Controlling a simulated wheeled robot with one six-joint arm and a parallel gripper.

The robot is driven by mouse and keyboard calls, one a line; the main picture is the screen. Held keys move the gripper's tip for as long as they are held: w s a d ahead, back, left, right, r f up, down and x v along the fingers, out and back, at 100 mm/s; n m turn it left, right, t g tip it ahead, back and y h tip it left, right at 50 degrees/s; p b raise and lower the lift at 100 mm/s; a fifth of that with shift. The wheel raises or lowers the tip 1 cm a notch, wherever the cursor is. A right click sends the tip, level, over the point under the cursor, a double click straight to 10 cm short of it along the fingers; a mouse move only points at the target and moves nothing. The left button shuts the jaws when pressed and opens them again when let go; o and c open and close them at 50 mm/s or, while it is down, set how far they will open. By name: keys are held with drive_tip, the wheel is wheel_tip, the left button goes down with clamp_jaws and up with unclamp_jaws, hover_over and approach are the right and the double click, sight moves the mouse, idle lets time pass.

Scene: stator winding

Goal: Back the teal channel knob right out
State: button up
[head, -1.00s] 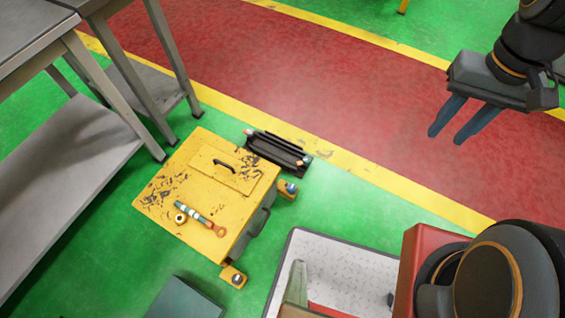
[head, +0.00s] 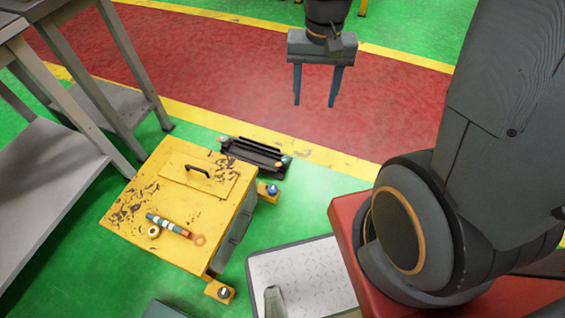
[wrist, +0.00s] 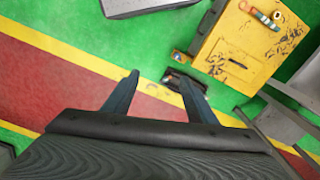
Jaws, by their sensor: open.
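My gripper (head: 314,103) is open and empty, its two fingers pointing down above the red floor lane, behind and right of the yellow box. It also shows in the wrist view (wrist: 151,74). No knob is plainly teal. A small blue knob (head: 271,190) sits on a yellow bracket at the box's right corner, and a pale knob (head: 223,292) on the bracket at the front corner. A dark channel-shaped tray (head: 252,156) lies behind the box, with a small teal-looking spot at its right end. I cannot tell which is the channel knob. The gripper is apart from all of these.
The yellow box (head: 178,240) has a handled lid, a banded tool and a yellow ring on top. A grey workbench (head: 48,190) stands left. A pale textured tray (head: 300,275) and my red base are at front right. The red lane is clear.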

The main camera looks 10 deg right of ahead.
drive_tip(key=w+f+m+b, duration=0.2)
drive_tip(key=w+f+b, duration=0.4)
drive_tip(key=f, duration=0.4)
drive_tip(key=w+f+m+b, duration=0.3)
drive_tip(key=w+f+b, duration=0.3)
drive_tip(key=f, duration=0.4)
drive_tip(key=w+f+m+b, duration=0.2)
drive_tip(key=w+f+b, duration=0.4)
drive_tip(key=f, duration=0.4)
drive_tip(key=m+b, duration=0.7)
drive_tip(key=b, duration=1)
hover_over(285, 159)
wheel_tip(285, 159, down, 28)
drive_tip(key=shift+r, duration=0.2)
wheel_tip(285, 159, down, 8)
drive_tip(key=b, duration=0.4)
drive_tip(key=shift+r, duration=0.2)
drive_tip(key=shift+s, duration=0.1)
drive_tip(key=c, duration=1)
drive_tip(key=shift+n, duration=0.3)
drive_tip(key=shift+c, duration=0.2)
